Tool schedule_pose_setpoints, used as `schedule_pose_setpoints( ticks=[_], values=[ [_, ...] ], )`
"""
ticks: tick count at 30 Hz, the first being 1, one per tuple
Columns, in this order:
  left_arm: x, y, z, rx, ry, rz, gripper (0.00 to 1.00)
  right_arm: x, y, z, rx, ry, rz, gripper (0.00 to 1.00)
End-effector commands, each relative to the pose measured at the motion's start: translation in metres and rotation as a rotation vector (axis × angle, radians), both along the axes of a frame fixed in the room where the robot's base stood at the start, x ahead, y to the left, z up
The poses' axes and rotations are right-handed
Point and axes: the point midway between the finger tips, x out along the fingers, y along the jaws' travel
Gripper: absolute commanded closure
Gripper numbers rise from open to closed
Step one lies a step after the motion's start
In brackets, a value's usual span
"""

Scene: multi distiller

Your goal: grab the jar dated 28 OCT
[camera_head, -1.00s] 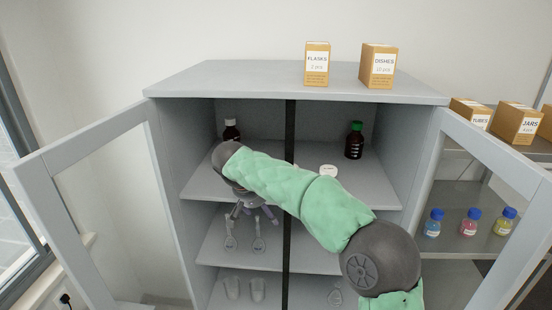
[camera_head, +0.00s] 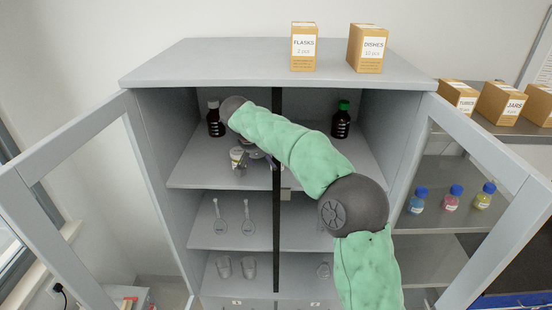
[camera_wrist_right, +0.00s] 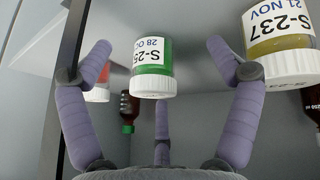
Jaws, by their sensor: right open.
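The jar dated 28 OCT (camera_wrist_right: 152,68) has green contents and a white lid, and appears upside down in the right wrist view. My right gripper (camera_wrist_right: 157,47) is open, with its purple fingers on both sides of this jar and visible gaps between. In the head view my right gripper (camera_head: 254,157) is inside the cabinet's upper compartment, mostly hidden behind my arm. A yellow jar dated 21 NOV (camera_wrist_right: 280,45) stands close beside one finger. A jar with red contents (camera_wrist_right: 98,85) is partly hidden behind the other finger. My left gripper is out of view.
The cabinet (camera_head: 290,62) has open glass doors and a dark central post (camera_head: 277,210). Dark bottles stand at the left (camera_head: 215,122) and right (camera_head: 341,122) of the upper shelf. Glassware occupies the lower shelves. Boxes (camera_head: 304,47) stand on top.

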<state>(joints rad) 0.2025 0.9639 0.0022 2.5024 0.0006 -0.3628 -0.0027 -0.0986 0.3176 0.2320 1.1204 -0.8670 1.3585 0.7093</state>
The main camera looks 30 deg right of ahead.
Motion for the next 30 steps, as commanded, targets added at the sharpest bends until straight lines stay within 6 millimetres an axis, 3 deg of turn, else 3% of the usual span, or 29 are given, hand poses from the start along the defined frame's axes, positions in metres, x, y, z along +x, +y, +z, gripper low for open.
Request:
schedule_pose_setpoints(
  ticks=[8,12,21,23,28,30],
  values=[
    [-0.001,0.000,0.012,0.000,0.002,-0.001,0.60,0.012,-0.028,0.002,0.000,0.001,-0.005,0.10],
    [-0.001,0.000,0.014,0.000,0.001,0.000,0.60,0.017,-0.037,-0.018,0.000,0.001,-0.002,0.10],
    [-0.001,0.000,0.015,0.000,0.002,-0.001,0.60,0.019,-0.040,-0.025,0.001,-0.002,-0.001,0.10],
    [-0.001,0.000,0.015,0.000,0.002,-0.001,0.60,0.019,-0.040,-0.025,0.001,-0.002,0.000,0.24],
    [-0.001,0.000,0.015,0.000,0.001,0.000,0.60,0.019,-0.040,-0.026,0.001,-0.001,0.000,0.72],
    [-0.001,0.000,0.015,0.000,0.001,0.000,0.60,0.019,-0.039,-0.026,0.000,0.000,-0.001,0.77]
  ],
)
